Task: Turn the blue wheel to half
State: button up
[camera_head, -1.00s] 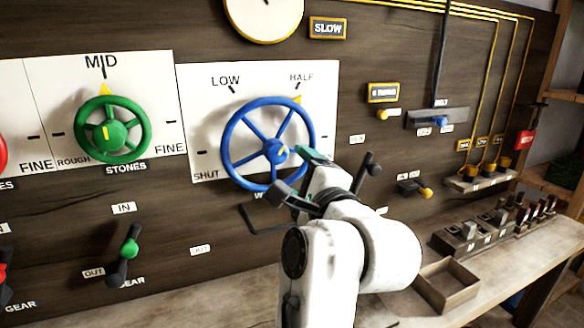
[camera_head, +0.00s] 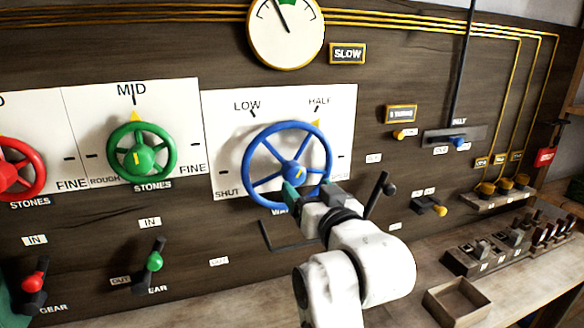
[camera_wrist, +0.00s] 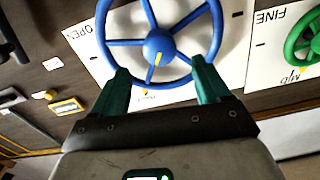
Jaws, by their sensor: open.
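The blue wheel (camera_head: 254,143) is mounted on a white panel (camera_head: 222,110) marked SHUT, LOW and HALF. A yellow pointer (camera_head: 316,124) at its upper right rim lies just under the HALF mark (camera_head: 318,103). My gripper (camera_head: 307,190) is at the wheel's lower right rim, its fingers spread. In the wrist view the wheel (camera_wrist: 159,43) fills the upper middle. My open gripper (camera_wrist: 160,68) has one green finger on each side of the hub, overlapping the lower rim in the picture. I cannot tell whether the fingers touch the wheel.
A green wheel (camera_head: 115,155) and a red wheel (camera_head: 38,165) are to the left. A dark lever (camera_head: 379,192) stands close to the right of my gripper. Below right is a bench with an open wooden box (camera_head: 455,303). A gauge (camera_head: 286,32) hangs above.

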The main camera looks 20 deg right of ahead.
aim_at(292, 171)
jog(key=w+p, duration=0.1)
jog(key=w, duration=0.9)
jog(key=shift+p, duration=0.35)
jog(key=shift+c, duration=0.2)
jog(key=c, duration=1)
jog(key=shift+n, duration=0.3)
jog(key=o, duration=1)
jog(key=shift+o, duration=0.2)
